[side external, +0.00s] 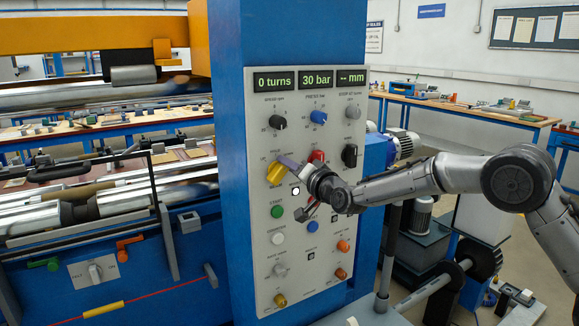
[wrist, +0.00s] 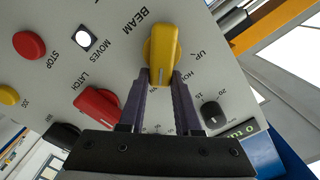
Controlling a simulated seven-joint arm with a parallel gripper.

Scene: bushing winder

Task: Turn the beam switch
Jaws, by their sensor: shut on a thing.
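The yellow beam switch (side external: 276,174) is a knob on the left side of the grey control panel (side external: 262,240). In the side view my gripper (side external: 284,162) reaches the knob from the right.
A red latch knob (wrist: 98,105), a black speed knob (wrist: 213,115), a red stop button (wrist: 29,45) and a lit white moves lamp (wrist: 83,38) surround the switch. Displays (side external: 316,79) top the panel. Other buttons lie below my gripper.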

